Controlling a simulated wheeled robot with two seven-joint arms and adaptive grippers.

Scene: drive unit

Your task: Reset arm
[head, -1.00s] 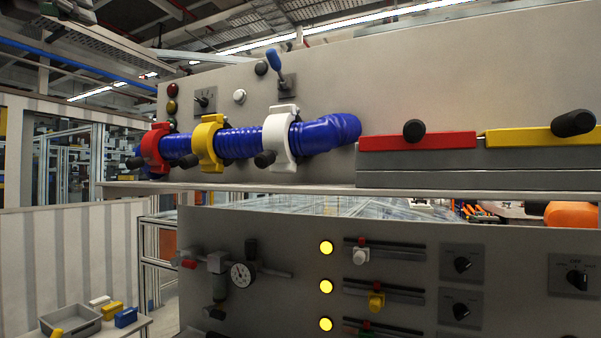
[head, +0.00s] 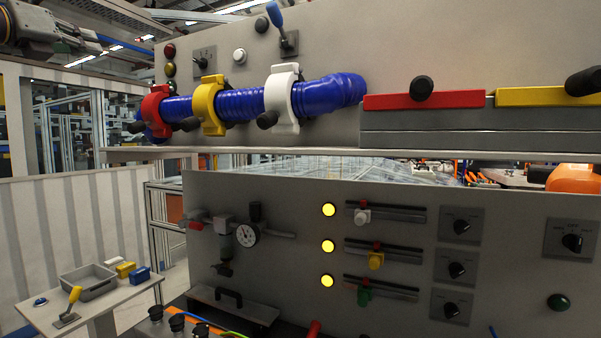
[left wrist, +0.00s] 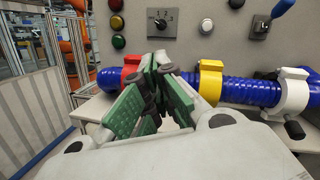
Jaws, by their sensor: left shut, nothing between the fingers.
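My left gripper (head: 92,42) is at the top left of the head view, partly cut off and apart from the panel. In the left wrist view its green-padded fingers (left wrist: 152,92) are shut with nothing between them. Behind them is the blue corrugated hose (head: 240,102) on the upper panel, held by a red clamp (head: 156,112), a yellow clamp (head: 209,105) and a white clamp (head: 283,97). The hose also shows in the left wrist view (left wrist: 250,92). My right gripper is in neither view.
A shelf edge (head: 290,152) runs under the hose. Red (head: 450,99) and yellow (head: 535,96) bars lie at right. The lower panel has a gauge (head: 246,235), lit lamps, sliders and knobs. A side table (head: 90,312) holds a grey bin (head: 88,282).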

